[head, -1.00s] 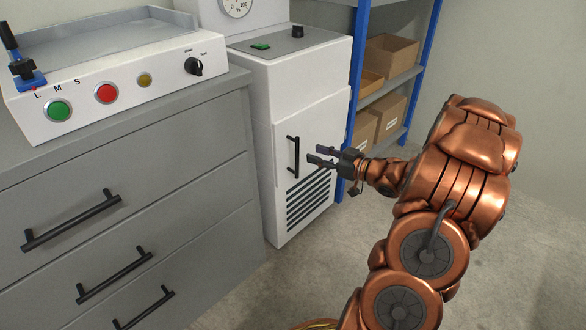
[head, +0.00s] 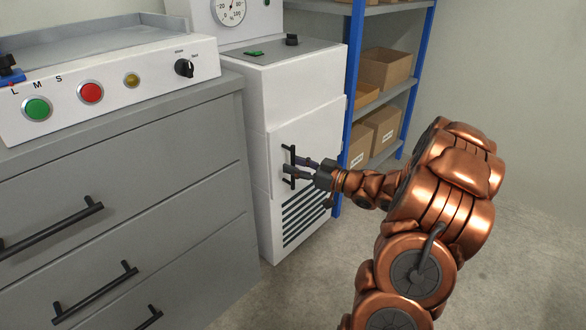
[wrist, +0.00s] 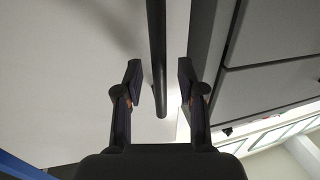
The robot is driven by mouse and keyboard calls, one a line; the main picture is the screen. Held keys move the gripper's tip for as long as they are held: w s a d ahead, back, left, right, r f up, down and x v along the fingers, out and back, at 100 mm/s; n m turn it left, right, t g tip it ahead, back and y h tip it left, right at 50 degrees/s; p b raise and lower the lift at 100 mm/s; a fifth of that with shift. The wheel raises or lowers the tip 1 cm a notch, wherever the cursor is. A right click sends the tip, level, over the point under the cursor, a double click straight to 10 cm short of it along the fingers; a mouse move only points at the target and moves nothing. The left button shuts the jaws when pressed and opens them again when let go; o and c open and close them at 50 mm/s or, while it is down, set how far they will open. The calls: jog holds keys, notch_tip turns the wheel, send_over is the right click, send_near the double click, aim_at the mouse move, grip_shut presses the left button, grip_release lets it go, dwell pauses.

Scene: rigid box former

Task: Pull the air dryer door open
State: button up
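The air dryer (head: 300,75) is a white cabinet in the middle of the head view. The door's black vertical handle (head: 287,152) is on the door's left side. My gripper (head: 291,168) is at the handle and open. In the wrist view the handle (wrist: 157,45) runs between the two fingers of my gripper (wrist: 159,80), with a gap on each side. The bar is nearer the left finger. The gripper's fingers partly cover the handle in the head view.
A grey drawer cabinet (head: 190,215) with black pulls stands close on the left, with a white control panel (head: 60,115) on top. A blue-framed shelf (head: 345,125) with cardboard boxes (head: 385,68) stands behind on the right. The floor (head: 290,290) before the dryer is clear.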

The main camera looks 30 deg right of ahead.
jog(key=shift+w+a, duration=0.2)
jog(key=shift+w, duration=0.2)
grip_shut()
dwell(0.6)
